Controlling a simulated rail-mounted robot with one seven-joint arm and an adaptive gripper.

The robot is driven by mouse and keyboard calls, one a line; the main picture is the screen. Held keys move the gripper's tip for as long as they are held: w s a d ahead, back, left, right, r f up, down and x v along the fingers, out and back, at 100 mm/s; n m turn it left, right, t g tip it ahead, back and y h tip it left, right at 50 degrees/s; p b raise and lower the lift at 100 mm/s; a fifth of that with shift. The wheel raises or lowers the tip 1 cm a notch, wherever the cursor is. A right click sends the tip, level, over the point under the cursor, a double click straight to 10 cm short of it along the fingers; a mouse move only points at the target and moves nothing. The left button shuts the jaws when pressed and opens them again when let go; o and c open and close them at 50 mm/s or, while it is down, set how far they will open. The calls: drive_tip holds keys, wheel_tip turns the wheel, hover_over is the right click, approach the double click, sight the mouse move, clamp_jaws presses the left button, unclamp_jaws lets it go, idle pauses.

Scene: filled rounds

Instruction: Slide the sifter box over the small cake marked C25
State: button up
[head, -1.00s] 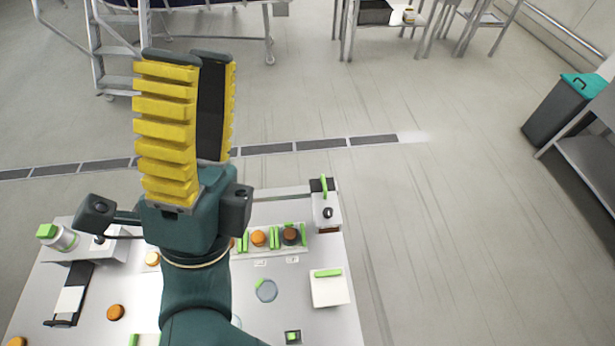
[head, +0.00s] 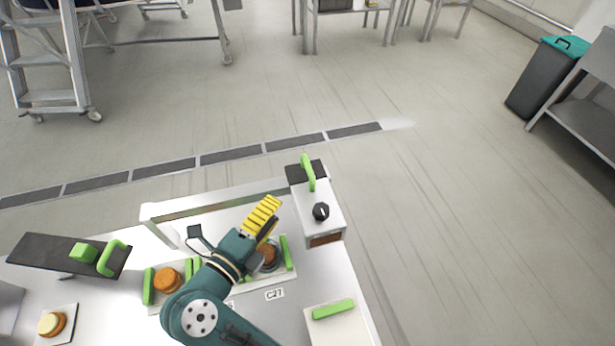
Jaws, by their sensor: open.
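A white box (head: 333,222) with a black knob and a green handle stands at the back right; I cannot tell whether it is the sifter box. An orange-topped cake (head: 167,280) sits between green bars left of my arm. A brown cake (head: 268,254) sits near the label C27 (head: 275,294). Another label (head: 231,306), showing only a final 5, is partly hidden by my arm; any cake behind it is hidden. My gripper (head: 263,212) is open, at the far side of the brown cake in the picture, left of the white box. I see nothing held.
A dark plate (head: 45,254) with a green block and green handle lies at the left. A pale cake (head: 51,324) sits on a small board at the front left. A white slab (head: 340,328) with a green bar lies at the front right.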

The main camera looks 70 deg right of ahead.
sight(308, 164)
drive_tip(key=d+b, duration=0.1)
drive_tip(key=d, duration=0.4)
drive_tip(key=s+d+f+b, duration=0.1)
drive_tip(key=d+b, duration=0.1)
drive_tip(key=d, duration=0.3)
drive_tip(key=d+f+b, duration=0.1)
drive_tip(key=d, duration=0.5)
drive_tip(key=shift+s, duration=0.3)
drive_tip(key=shift+a, duration=0.1)
clamp_jaws()
